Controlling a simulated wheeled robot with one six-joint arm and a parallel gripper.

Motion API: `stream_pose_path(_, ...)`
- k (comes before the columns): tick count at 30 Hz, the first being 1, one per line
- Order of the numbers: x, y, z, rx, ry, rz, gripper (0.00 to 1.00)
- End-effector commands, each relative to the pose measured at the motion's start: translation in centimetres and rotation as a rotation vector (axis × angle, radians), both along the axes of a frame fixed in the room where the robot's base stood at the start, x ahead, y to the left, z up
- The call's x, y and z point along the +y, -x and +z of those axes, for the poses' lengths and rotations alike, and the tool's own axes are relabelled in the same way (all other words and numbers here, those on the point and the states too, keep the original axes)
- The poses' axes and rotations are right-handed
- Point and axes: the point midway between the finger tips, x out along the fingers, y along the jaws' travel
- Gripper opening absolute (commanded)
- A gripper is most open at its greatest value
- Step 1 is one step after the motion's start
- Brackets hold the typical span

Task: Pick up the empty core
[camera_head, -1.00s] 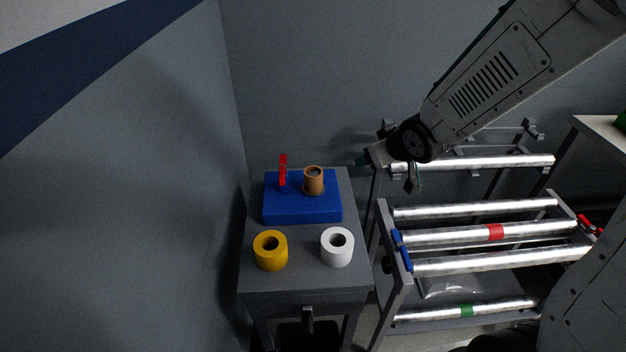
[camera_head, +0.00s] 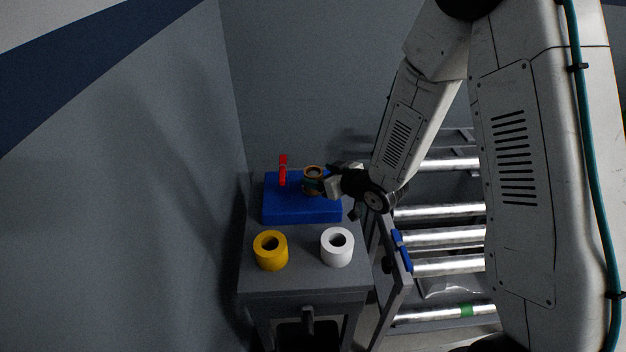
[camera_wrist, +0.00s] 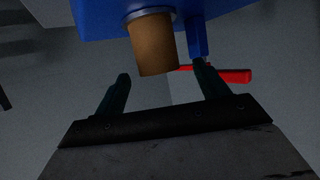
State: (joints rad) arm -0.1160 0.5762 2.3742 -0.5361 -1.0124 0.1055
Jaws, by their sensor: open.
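The empty core is a brown cardboard tube (camera_head: 313,172) standing upright on the blue block (camera_head: 290,210). In the wrist view the core (camera_wrist: 153,45) hangs down from the blue block (camera_wrist: 90,20), as that view is turned over. My gripper (camera_head: 319,183) is at the core from its right side, with a finger partly covering the core in the head view. In the wrist view my gripper (camera_wrist: 161,70) is open, with the core's end between and just past its fingertips. I cannot tell whether a finger touches it.
A yellow roll (camera_head: 270,252) and a white roll (camera_head: 337,248) stand in front. A roller rack (camera_head: 440,238) is at right; a wall is at left.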

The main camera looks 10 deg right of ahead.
Motion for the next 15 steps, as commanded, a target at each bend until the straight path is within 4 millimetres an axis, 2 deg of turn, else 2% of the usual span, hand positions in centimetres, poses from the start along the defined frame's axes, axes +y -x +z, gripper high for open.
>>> stream_pose_path(6, 1.5, -2.3, -1.3, 0.002, 0.001, 0.0, 0.73)
stream_pose_path(14, 1.7, -2.7, -1.4, 0.001, 0.001, -0.001, 0.73)
stream_pose_path(15, 1.7, -2.7, -1.4, 0.001, 0.001, -0.001, 0.7)
